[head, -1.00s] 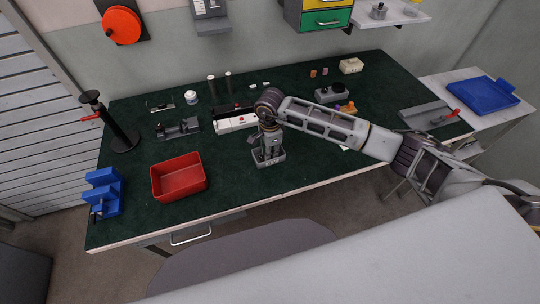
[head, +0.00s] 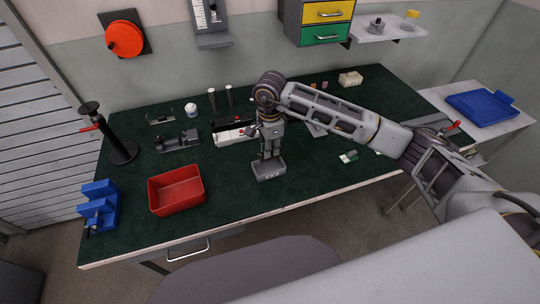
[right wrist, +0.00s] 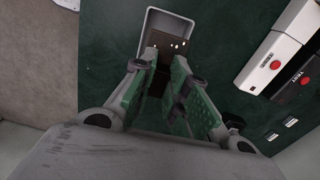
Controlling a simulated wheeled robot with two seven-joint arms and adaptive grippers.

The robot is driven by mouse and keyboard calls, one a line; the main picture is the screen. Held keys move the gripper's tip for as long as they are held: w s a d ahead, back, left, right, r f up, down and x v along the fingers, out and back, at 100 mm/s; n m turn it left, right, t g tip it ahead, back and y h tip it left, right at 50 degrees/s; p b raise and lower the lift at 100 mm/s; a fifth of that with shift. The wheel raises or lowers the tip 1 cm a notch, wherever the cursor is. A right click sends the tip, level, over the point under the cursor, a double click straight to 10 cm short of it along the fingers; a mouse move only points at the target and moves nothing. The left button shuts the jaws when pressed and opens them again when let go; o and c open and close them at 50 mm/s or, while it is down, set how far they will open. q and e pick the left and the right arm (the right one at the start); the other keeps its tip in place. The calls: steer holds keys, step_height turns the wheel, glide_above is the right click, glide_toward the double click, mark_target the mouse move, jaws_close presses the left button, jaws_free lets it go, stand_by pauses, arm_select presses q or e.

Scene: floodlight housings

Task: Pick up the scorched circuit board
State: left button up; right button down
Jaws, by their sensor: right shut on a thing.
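My right gripper (head: 267,153) points down just above a small grey open housing (head: 268,171) at the front middle of the bench. In the right wrist view its green-padded fingers (right wrist: 163,66) are shut on a dark brown plate, the scorched circuit board (right wrist: 160,80). The housing (right wrist: 152,24) shows beyond the fingertips. I cannot tell whether the board's lower edge is still inside it. A small green board (head: 348,156) lies on the bench to the right, apart from the gripper. My left gripper is not in view.
A red bin (head: 178,205) and a blue fixture (head: 98,208) stand to the left. A black post (head: 118,140) rises behind them. White-topped testers (head: 232,134) sit behind the gripper. A blue tray (head: 482,108) is on the right side table. Bench between bin and housing is clear.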

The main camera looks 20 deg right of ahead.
steer(key=shift+r, duration=0.6)
